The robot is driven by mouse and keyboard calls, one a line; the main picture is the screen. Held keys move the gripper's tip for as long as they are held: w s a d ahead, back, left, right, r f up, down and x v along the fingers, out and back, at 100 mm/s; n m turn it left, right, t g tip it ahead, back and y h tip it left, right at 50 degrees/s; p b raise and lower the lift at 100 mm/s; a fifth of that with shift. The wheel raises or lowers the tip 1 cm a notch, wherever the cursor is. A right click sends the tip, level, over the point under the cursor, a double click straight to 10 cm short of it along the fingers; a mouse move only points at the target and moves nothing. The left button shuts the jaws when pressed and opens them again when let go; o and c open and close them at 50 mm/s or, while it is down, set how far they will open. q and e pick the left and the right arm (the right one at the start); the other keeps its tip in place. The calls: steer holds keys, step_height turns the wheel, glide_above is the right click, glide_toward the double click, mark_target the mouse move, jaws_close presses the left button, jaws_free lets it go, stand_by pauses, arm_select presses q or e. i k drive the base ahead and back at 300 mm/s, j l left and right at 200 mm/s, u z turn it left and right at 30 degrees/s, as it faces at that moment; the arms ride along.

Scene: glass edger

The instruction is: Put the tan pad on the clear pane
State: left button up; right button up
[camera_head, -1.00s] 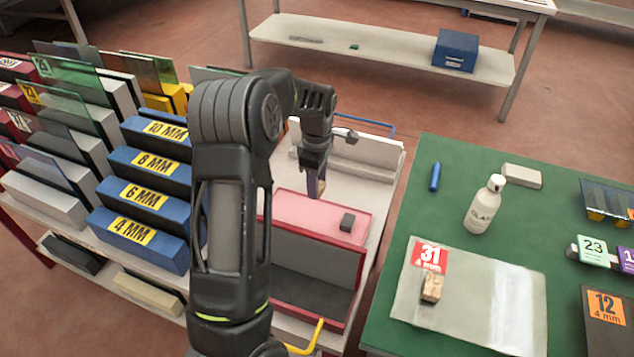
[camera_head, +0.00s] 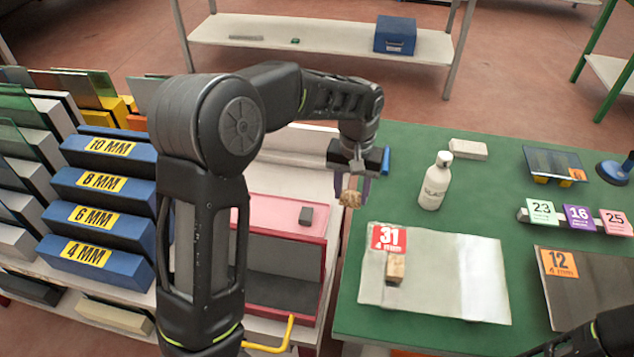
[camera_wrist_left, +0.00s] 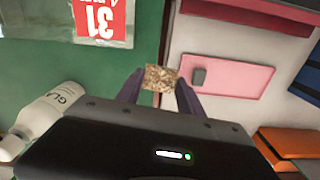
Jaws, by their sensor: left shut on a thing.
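The tan pad (camera_head: 350,198) is a small speckled cork-like block. My left gripper (camera_head: 352,180) is shut on it and holds it in the air near the green table's left edge. In the left wrist view the pad (camera_wrist_left: 160,78) sits between the two fingertips. The clear pane (camera_head: 435,290) lies flat on the green table, with a red 31 label at its upper left corner. The held pad is up and left of it in the head view. Another tan block (camera_head: 396,266) rests on the pane below the label. A dark part of my right arm shows at the lower right corner.
A white bottle (camera_head: 435,182) and a pale block (camera_head: 468,149) stand behind the pane on the green table (camera_head: 400,140). A dark pane (camera_head: 580,290) labelled 12 lies to the right. The pink tray surface (camera_head: 285,213) holds a small dark block (camera_head: 306,215).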

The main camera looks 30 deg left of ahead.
mark_target(477, 283)
steer(key=k+l+z, duration=0.15)
steer(key=z, duration=0.25)
steer(key=k+l+z, duration=0.15)
steer(key=z, duration=0.3)
steer(key=l+z, duration=0.4)
steer(key=k+j, duration=0.05)
steer(key=j, duration=0.05)
